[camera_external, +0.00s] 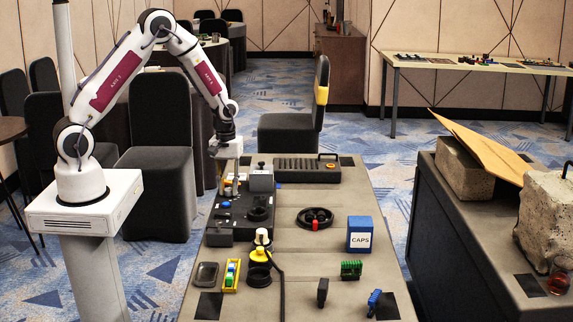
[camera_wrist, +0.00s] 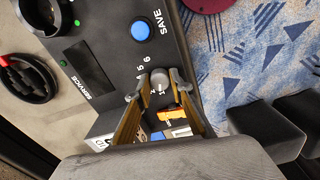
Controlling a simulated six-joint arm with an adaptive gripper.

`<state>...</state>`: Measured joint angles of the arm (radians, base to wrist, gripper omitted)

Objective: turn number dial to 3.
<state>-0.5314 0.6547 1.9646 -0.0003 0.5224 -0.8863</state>
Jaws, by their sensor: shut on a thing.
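The number dial (camera_wrist: 159,78) is a small grey knob on the black control panel (camera_wrist: 105,75) in the wrist view. Printed digits stand around it; a 6 and a 5 are readable on its upper left, and others are small or partly covered. I cannot tell for sure which digit the knob points at. My gripper (camera_wrist: 158,86) has its two fingers on either side of the knob, shut on it. In the external view my gripper (camera_external: 226,149) is over the far left end of the table, and the dial cannot be made out there.
A blue SAVE button (camera_wrist: 141,31) sits on the panel near the dial. An orange piece (camera_wrist: 172,115) shows between the fingers.

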